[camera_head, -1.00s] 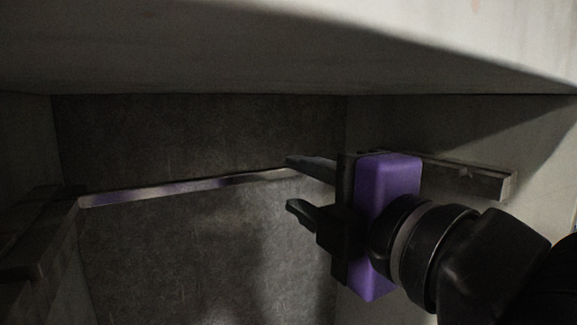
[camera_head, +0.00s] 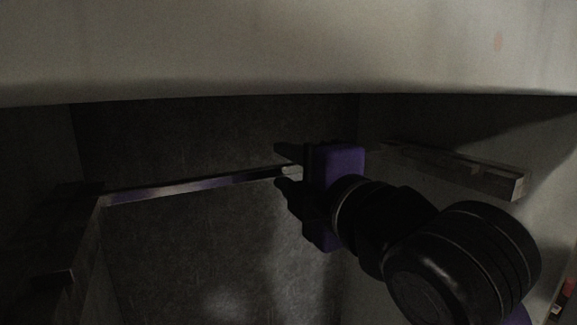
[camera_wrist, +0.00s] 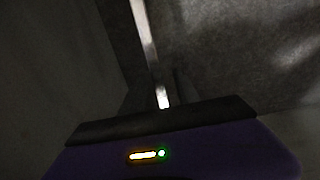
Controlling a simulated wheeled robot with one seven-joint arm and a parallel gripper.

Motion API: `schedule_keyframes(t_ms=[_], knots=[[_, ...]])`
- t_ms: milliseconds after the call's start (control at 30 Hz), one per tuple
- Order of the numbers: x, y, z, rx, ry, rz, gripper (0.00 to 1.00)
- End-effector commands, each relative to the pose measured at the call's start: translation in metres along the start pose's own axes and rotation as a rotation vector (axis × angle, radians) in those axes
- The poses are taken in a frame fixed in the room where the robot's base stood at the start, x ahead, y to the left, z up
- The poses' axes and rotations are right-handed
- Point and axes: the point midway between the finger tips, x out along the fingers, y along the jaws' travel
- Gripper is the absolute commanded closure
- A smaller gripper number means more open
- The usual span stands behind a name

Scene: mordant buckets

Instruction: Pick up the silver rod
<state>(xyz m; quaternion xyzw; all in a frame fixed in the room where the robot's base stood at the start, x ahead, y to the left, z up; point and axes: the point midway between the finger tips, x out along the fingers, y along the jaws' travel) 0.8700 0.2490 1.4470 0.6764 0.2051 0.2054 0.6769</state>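The silver rod (camera_head: 190,188) is a long thin bar slanting across the dark recess in the head view. Its left end meets a ledge on the left, and its right end lies at my gripper (camera_head: 281,167). My gripper has a purple body and dark fingers, one above and one below the rod's right end. The fingers look open, with the rod's end between them; I cannot tell whether either touches it. In the wrist view the rod (camera_wrist: 147,40) runs down from the top edge to a bright end between the dark, dim fingers.
A left ledge (camera_head: 62,215) and a right ledge (camera_head: 455,172) jut from the side walls. A pale overhang (camera_head: 280,60) spans the top of the head view. The recess is dark, with bare floor or wall (camera_head: 200,260) below the rod.

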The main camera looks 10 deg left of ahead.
Motion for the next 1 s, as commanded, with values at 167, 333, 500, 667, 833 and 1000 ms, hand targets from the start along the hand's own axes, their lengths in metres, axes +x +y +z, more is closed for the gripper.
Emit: schedule_keyframes(t_ms=[167, 333, 500, 667, 833, 1000], knots=[[-0.0002, -0.0001, 0.0001, 0.001, 0.000, 0.000, 0.99], [-0.0003, -0.0002, 0.0002, 0.001, 0.000, -0.001, 1.00], [-0.0003, -0.0003, 0.0002, 0.001, 0.000, -0.001, 1.00], [-0.0003, -0.0004, 0.0002, 0.001, 0.000, -0.001, 1.00], [-0.0003, -0.0005, 0.0002, 0.001, 0.000, -0.001, 1.00], [-0.0003, -0.0005, 0.0003, 0.001, 0.000, -0.002, 1.00]])
